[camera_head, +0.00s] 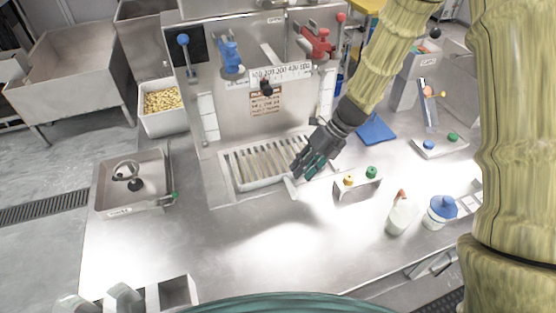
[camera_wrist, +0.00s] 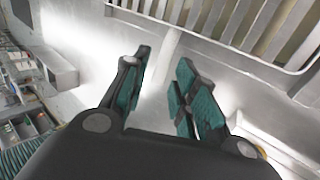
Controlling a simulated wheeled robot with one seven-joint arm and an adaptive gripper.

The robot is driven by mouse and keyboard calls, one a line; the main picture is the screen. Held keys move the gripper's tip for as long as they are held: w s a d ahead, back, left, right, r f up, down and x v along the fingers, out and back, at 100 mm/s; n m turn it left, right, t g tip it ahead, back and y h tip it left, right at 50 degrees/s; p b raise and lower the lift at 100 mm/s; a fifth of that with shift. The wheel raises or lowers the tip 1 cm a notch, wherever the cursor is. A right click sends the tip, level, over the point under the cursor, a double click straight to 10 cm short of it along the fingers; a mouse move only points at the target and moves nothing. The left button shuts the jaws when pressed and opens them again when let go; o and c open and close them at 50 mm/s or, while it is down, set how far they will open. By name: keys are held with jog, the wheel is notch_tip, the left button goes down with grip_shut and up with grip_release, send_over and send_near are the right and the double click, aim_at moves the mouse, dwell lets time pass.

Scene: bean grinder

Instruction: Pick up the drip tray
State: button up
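The drip tray (camera_head: 262,184) is a pale, shallow tray with a slatted grate, set in the metal machine at the middle of the head view. A short handle (camera_head: 290,187) sticks out from its front edge. My gripper (camera_head: 305,169) is at the tray's front right corner, pointing down beside the handle and covering part of the tray. In the wrist view the tray's rim (camera_wrist: 218,45) and slats run across the upper right. The handle (camera_wrist: 169,45) reaches down toward the gap between my two teal-padded fingers. The fingers are apart, with nothing gripped.
A block with yellow and green buttons (camera_head: 358,183) stands just right of my gripper. A spray bottle (camera_head: 401,214) and a blue-lidded container (camera_head: 440,211) stand farther right. A square metal basin (camera_head: 133,184) is at left. The counter in front of the tray is clear.

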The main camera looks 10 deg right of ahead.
aim_at(290, 181)
jog(key=w+f, duration=0.1)
jog(key=w+a+f, duration=0.1)
jog(key=shift+f, duration=0.3)
jog(key=shift+s+a+f+p, duration=0.3)
jog(key=shift+s+f+p, duration=0.05)
jog(key=shift+p, duration=0.1)
jog(key=x, duration=0.3)
jog(key=shift+w+f+p, duration=0.25)
jog(key=shift+p, duration=0.15)
jog(key=shift+s, duration=0.2)
jog(key=shift+a, duration=0.1)
jog(key=shift+c, duration=0.2)
jog(key=shift+w, duration=0.1)
jog(key=c, duration=0.3)
grip_shut()
